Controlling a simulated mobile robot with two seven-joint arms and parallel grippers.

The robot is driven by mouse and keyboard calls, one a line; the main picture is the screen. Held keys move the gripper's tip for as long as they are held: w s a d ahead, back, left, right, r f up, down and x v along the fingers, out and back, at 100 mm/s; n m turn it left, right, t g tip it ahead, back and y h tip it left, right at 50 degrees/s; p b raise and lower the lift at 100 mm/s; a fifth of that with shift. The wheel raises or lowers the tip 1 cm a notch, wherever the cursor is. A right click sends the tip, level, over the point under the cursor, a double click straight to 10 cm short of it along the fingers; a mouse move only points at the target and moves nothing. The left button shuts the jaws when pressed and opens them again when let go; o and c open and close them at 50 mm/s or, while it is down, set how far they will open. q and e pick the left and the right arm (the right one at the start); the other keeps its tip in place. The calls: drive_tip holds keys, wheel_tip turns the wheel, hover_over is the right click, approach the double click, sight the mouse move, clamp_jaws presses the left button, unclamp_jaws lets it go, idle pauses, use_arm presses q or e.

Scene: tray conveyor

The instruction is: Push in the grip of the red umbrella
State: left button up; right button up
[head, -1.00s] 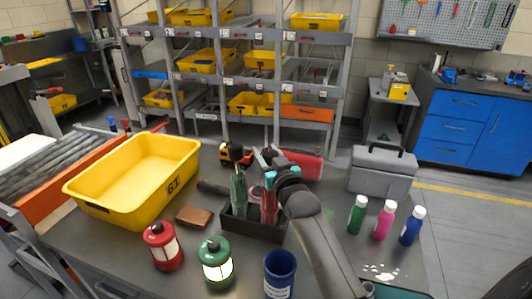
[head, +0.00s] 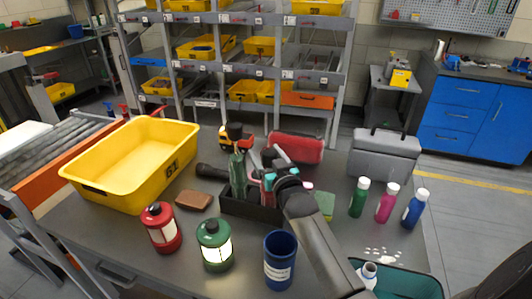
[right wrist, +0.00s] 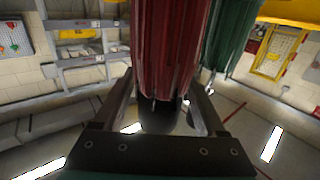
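The red umbrella (head: 268,187) stands folded in a dark box (head: 238,206) on the table, partly covered by my right gripper. In the right wrist view its red canopy (right wrist: 170,45) fills the upper middle, with a dark part (right wrist: 165,117) at its near end between the fingers. My right gripper (head: 266,157) is over the umbrella's top; its fingers (right wrist: 160,85) stand apart on either side of it. Firm contact cannot be told. The green umbrella (head: 238,176) with a dark grip stands close on the left. My left gripper is not in view.
A yellow bin (head: 95,190) stands left. Several bottles (head: 386,203) and a grey toolbox (head: 385,155) are right. A red case (head: 297,148) lies behind.

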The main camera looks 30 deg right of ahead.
drive_tip(key=shift+r, duration=0.15)
drive_tip(key=shift+s, duration=0.3)
drive_tip(key=s+a, duration=0.1)
drive_tip(key=s, duration=0.3)
drive_tip(key=s+a, duration=0.1)
drive_tip(key=s, duration=0.4)
drive_tip(key=s+a+p, duration=0.1)
drive_tip(key=s, duration=0.4)
drive_tip(key=shift+s, duration=0.15)
